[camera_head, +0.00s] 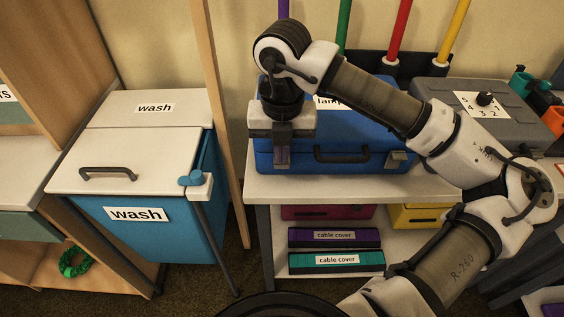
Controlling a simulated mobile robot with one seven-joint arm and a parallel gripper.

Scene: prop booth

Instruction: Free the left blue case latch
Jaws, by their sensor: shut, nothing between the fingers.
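A blue case (350,150) stands on the white shelf top in the middle, with a dark handle (342,155) on its front. Its right latch (396,159) shows as a small grey plate at the front right. My gripper (283,163) points down at the front left of the case, its fingers shut with nothing between them. The left latch is not clearly visible; my gripper covers that part of the front. I cannot tell whether the fingers touch it. A "lamp" label on the lid is partly hidden by my arm.
A blue "wash" bin (140,214) with a white lid stands at left, beyond a wooden post (228,120). Below the shelf top (330,188) lie cable cover boxes (335,237). Coloured poles stand behind.

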